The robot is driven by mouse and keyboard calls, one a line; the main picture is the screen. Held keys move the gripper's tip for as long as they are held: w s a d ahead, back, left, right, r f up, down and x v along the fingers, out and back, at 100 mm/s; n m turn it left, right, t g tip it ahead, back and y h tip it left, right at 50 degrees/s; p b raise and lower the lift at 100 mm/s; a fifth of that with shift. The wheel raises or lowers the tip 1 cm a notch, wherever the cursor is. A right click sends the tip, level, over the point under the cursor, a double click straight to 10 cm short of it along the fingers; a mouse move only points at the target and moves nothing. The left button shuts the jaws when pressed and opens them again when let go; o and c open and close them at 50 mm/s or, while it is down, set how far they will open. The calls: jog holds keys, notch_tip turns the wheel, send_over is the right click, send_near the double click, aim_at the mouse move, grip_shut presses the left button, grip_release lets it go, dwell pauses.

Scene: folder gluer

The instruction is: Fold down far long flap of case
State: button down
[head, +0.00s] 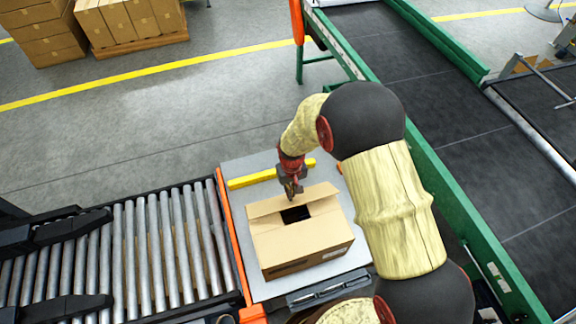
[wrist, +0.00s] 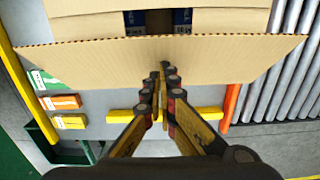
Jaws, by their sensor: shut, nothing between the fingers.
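The open cardboard case (head: 305,248) sits on a grey table in the head view. Its far long flap (head: 270,205) stands up and leans outward, and it spans the wrist view as a wide brown panel (wrist: 225,58). A dark opening (head: 296,214) shows between this flap and the nearer top panel. Dark blue contents (wrist: 182,17) show inside in the wrist view. My gripper (head: 291,196) is shut and empty at the middle of the far flap's outer edge. Its fingertips (wrist: 163,68) overlap the flap in the wrist view; I cannot tell if they touch it.
A yellow bar (head: 270,174) lies on the table beyond the case. A roller conveyor (head: 150,250) is at the left and a green-framed belt conveyor (head: 440,130) at the right. Stacked cartons (head: 130,22) stand far back left. Coloured small boxes (wrist: 62,102) show in the wrist view.

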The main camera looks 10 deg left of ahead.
aim_at(294, 202)
jog(key=shift+s+d+f, duration=0.1)
jog(key=shift+s+d, duration=0.05)
jog(key=shift+s, duration=0.1)
jog(key=shift+f, duration=0.1)
jog(key=shift+s+d+f+b, duration=0.4)
jog(key=shift+s+d+f, duration=0.15)
jog(key=shift+s+f, duration=0.3)
jog(key=shift+r, duration=0.1)
jog(key=shift+s+d+f+b, duration=0.15)
jog(key=shift+s+f+b, duration=0.15)
jog(key=shift+f, duration=0.2)
jog(key=shift+s+d+f+b, duration=0.15)
jog(key=shift+s+f+b, duration=0.15)
jog(key=shift+f, duration=0.15)
jog(key=shift+r, duration=0.1)
jog(key=shift+r+p, duration=2.75)
jog(key=shift+r, duration=1.7)
